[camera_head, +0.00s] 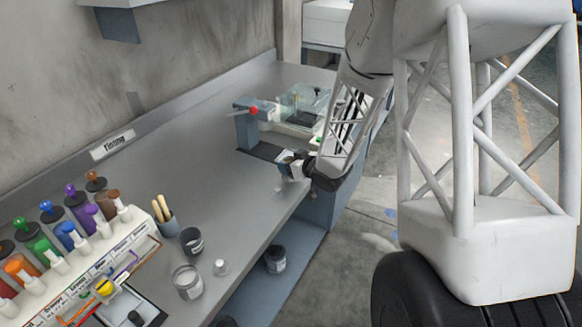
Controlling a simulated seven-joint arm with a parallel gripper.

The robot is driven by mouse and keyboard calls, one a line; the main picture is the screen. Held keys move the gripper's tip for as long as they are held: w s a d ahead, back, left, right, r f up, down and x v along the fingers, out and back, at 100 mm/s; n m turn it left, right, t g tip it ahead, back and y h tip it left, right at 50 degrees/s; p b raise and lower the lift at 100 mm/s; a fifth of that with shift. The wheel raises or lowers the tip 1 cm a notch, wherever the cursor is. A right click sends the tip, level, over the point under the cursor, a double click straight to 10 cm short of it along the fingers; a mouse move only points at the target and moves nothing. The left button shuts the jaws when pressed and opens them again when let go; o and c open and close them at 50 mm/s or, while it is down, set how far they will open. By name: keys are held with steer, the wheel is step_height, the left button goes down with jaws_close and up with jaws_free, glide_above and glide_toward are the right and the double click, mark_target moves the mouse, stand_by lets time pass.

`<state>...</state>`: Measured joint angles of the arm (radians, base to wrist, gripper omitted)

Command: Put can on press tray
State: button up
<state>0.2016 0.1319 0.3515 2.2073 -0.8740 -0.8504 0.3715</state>
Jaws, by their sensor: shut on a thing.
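My gripper (288,170) is over the far part of the bench, near its right edge, in front of the press. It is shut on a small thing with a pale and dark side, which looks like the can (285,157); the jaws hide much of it. The press (244,132) has a blue-grey frame, a red knob and a clear guard. A dark flat plate, seemingly the press tray (256,150), lies at its foot, just behind the gripper. I cannot tell whether the held thing touches it.
Colour dispensers (75,240) fill the near left of the grey bench (190,170). A cup of sticks (168,226), a dark can (192,242), a clear jar (188,281) and a small white-topped pot (220,267) stand nearby. The middle of the bench is clear.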

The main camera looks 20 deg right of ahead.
steer(key=shift+f, duration=0.75)
steer(key=shift+f, duration=0.15)
steer(key=o, duration=1)
steer(key=shift+v, duration=3.9)
steer(key=shift+f, duration=0.1)
